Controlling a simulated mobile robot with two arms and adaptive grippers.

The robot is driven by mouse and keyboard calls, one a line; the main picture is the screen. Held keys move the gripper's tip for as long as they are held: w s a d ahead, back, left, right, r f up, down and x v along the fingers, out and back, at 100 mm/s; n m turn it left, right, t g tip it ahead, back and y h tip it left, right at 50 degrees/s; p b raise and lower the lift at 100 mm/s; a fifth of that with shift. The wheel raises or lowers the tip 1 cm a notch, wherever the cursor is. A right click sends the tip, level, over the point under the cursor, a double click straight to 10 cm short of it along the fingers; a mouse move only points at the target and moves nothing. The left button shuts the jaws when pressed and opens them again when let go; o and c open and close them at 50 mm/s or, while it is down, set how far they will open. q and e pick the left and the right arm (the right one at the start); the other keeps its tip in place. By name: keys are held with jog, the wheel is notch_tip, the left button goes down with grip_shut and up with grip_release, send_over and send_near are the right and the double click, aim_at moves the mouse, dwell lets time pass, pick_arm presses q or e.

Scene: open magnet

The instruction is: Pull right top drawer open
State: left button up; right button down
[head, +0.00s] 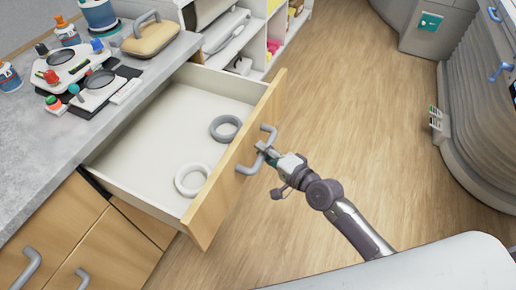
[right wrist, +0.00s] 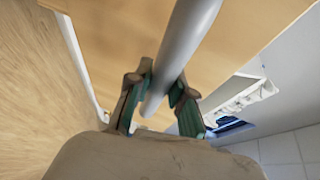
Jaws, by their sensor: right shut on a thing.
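The top drawer (head: 211,190) is pulled well out from under the grey counter. Its wooden front faces right, and its white inside shows. My right gripper (head: 266,152) is shut on the drawer's grey bar handle (head: 249,168). In the right wrist view the handle (right wrist: 184,45) runs between the two fingers of the gripper (right wrist: 158,95). A grey ring (head: 226,128) and a white ring (head: 192,180) lie apart inside the drawer. My left gripper is not in view.
Closed wooden cabinets (head: 95,255) with grey handles stand at the lower left. White shelves (head: 258,45) stand behind the drawer. Wooden floor (head: 350,110) is clear to the right.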

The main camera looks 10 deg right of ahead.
jog(key=shift+s, duration=0.15)
jog(key=c, duration=1)
grip_release()
jog(key=shift+d, duration=0.1)
jog(key=v, duration=1.2)
